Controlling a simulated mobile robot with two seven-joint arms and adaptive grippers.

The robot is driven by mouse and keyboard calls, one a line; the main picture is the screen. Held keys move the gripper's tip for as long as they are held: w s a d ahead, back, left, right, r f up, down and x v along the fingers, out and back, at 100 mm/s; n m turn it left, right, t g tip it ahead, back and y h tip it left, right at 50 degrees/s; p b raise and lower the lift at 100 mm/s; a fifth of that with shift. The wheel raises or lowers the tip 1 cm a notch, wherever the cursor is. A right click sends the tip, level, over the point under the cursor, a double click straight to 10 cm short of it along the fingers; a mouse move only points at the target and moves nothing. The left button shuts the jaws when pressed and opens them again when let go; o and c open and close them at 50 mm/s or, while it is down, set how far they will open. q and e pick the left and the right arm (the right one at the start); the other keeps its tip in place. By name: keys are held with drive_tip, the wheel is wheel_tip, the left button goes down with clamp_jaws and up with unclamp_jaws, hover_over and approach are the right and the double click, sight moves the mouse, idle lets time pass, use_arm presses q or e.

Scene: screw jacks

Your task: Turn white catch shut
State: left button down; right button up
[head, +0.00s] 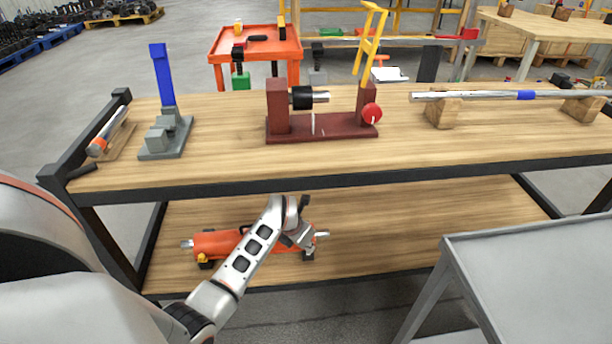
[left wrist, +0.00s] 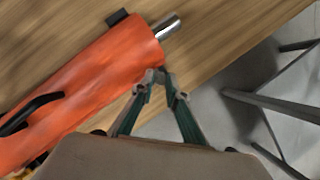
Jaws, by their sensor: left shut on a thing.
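An orange cylinder jack (head: 222,243) lies on its side on the lower wooden shelf, and its orange body (left wrist: 85,85) fills the left of the left wrist view. A bright metal rod (left wrist: 168,26) sticks out of its end. My left gripper (head: 303,238) is at the cylinder's right end. In the left wrist view its two fingertips (left wrist: 160,75) come together against the end face, closed on a small part. That part, apparently the white catch, is mostly hidden between the fingertips, so its angle cannot be told. My right gripper is not in view.
The upper shelf (head: 230,175) overhangs the lower shelf (head: 400,225). On it stand a grey jack with a blue lever (head: 162,75), a maroon stand (head: 292,131) and a long metal bar on wooden blocks (head: 485,96). A grey table (head: 540,270) is at the right front.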

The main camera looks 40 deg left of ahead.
use_arm(q)
drive_tip(key=shift+f, duration=0.1)
drive_tip(key=c, duration=2)
unclamp_jaws()
drive_tip(key=shift+s+r, duration=0.1)
drive_tip(key=shift+r, duration=0.15)
drive_tip(key=s, duration=1.2)
drive_tip(key=shift+s+d+r, duration=0.15)
drive_tip(key=shift+d+r, duration=0.2)
drive_tip(key=shift+d, duration=0.05)
